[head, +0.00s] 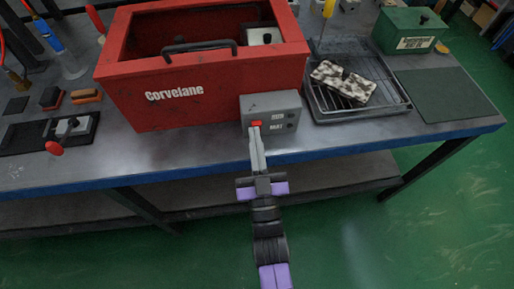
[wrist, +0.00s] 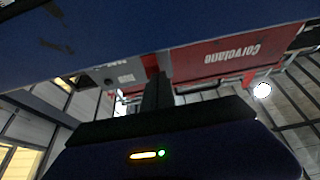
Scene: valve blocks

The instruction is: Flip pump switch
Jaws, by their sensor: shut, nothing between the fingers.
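The pump switch (head: 256,124) is a small red rocker on the front of a grey control box (head: 283,107), which stands against the red Corvelane tank (head: 145,98). My gripper (head: 256,138) is shut and empty, its fingertips at the box front just below the red switch; I cannot tell whether they touch. In the wrist view, which is upside down, the fingertips (wrist: 152,74) reach up to the red switch (wrist: 149,61) and partly cover it. The grey box (wrist: 118,77) and the red tank (wrist: 215,55) also show there.
A wire rack tray (head: 385,103) with speckled blocks stands right of the box. A green box (head: 410,30) and a dark mat (head: 440,97) lie farther right. A red-knobbed lever valve (head: 55,148) is at the left. The bench's blue front edge (head: 350,152) runs below the switch.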

